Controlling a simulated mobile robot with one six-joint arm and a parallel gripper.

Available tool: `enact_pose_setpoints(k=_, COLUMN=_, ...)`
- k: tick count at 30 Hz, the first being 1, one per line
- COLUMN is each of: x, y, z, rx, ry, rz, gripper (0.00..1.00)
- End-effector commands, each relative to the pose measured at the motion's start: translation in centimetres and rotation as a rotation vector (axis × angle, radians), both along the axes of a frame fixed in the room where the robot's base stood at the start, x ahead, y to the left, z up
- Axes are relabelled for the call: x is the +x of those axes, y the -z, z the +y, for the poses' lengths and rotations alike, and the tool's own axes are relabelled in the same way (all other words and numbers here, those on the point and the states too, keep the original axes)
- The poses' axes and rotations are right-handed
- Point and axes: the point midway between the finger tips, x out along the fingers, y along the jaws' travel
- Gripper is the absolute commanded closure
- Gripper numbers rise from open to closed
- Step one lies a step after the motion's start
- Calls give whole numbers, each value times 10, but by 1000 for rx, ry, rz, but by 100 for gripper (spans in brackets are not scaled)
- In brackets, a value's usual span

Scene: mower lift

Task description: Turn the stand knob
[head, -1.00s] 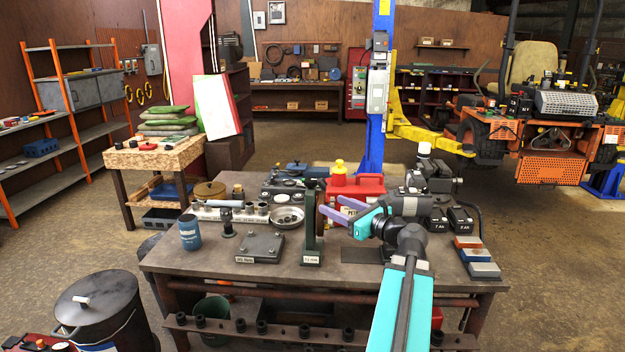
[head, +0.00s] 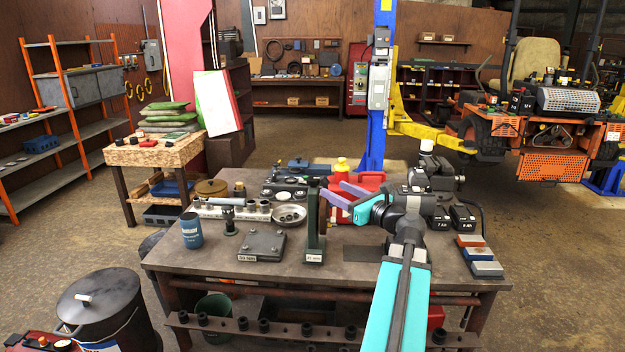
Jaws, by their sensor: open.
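A dark green upright stand (head: 313,230) with a small label at its foot is on the workbench. A brown round part that looks like its knob (head: 323,217) shows at the stand's right side, seen nearly edge-on. My gripper (head: 332,188) has two purple fingers spread apart and nothing visible between them. It comes in from the right, with its fingertips just above and right of the brown part. I cannot tell whether a finger touches the stand. My turquoise wrist and arm cover part of the bench on the right.
The workbench (head: 350,272) also carries a flat metal block (head: 262,245), a blue can (head: 191,230), a metal dish (head: 289,214), a red canister (head: 362,182) behind my gripper, and several coloured blocks (head: 480,254) at right. Some bare bench lies in front of the stand.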

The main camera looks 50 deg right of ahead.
Motion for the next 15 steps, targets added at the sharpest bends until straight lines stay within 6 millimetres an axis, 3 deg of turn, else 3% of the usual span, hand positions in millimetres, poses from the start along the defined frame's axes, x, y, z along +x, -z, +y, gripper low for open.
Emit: enact_pose_setpoints(k=15, x=74, y=-3, z=-9, rx=-1, ry=-1, rz=0, gripper=50)
